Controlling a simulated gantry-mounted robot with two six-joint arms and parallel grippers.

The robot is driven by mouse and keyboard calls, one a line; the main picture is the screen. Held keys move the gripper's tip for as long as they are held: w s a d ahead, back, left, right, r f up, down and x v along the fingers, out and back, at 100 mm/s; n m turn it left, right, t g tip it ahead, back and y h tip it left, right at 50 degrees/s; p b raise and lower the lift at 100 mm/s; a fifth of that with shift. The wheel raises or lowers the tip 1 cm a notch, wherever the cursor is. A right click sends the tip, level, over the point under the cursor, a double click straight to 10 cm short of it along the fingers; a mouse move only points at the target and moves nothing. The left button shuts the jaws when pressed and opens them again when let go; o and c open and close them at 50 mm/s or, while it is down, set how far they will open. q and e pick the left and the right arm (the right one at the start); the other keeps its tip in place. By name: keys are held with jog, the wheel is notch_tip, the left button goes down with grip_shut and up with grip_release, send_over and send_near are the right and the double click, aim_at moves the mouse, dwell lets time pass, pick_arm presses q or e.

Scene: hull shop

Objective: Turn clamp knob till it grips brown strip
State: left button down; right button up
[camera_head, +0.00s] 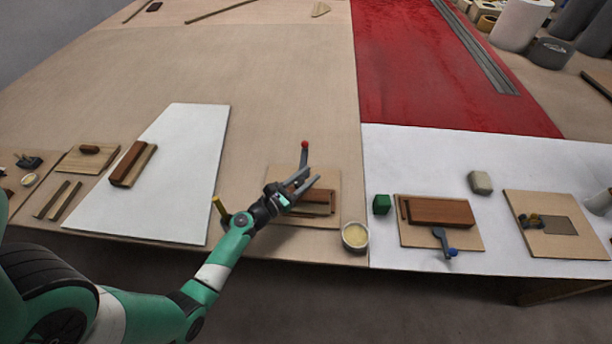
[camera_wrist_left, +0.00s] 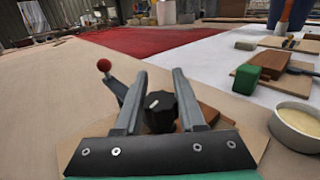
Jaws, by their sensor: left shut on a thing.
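My left gripper (camera_head: 303,183) reaches over a wooden board (camera_head: 275,178) with a brown strip (camera_head: 318,197) on it. The strip is partly hidden by the gripper in the head view. In the left wrist view a black knob (camera_wrist_left: 160,108) with a pale mark on top stands between the two fingers (camera_wrist_left: 165,95), and the gripper is shut on it. A grey clamp arm with a red ball (camera_head: 305,145) sticks up beyond the gripper; the ball (camera_wrist_left: 104,65) also shows in the left wrist view. Contact between clamp and strip is hidden. My right gripper is not in view.
A cream-filled bowl (camera_head: 355,236) and a green block (camera_head: 381,204) stand right of the board. Further right is another board with a brown block (camera_head: 441,212) and a blue-balled lever (camera_head: 452,252). A white sheet (camera_head: 175,175) lies left.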

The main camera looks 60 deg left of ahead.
pick_arm(q)
jog(key=c, duration=0.5)
grip_release()
jog(key=p+v, duration=0.1)
jog(key=v, duration=1)
jog(key=shift+s+d, duration=0.1)
jog(key=shift+s, duration=0.2)
